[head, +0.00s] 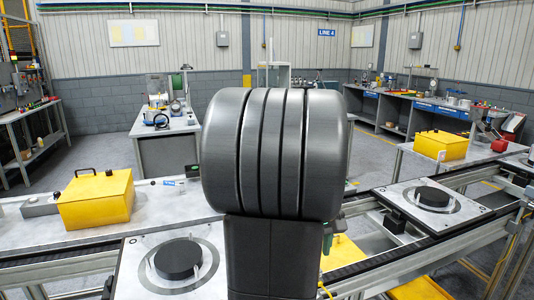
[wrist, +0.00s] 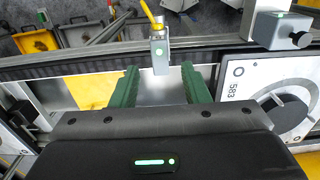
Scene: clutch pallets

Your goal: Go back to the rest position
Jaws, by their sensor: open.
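My gripper (wrist: 159,68) shows in the wrist view with its two green fingers wide apart and nothing held between them. Beyond the fingertips is a small grey block (wrist: 159,55) with a green light and a yellow cable. In the head view my dark arm fills the middle and hides most of the gripper. A pallet (head: 130,280) with a black disc (head: 178,259) lies at the lower left. Another pallet (head: 470,218) with a black disc (head: 434,196) is on the conveyor at the right. A pallet marked 583 (wrist: 236,92) is right of the fingers in the wrist view.
Yellow boxes stand at the left (head: 95,200) and right (head: 440,146). The conveyor rail (head: 400,262) runs across the front. Workbenches (head: 165,150) stand behind, with open grey floor (head: 100,158) between them. A grey box with a knob (wrist: 280,30) is at the wrist view's upper right.

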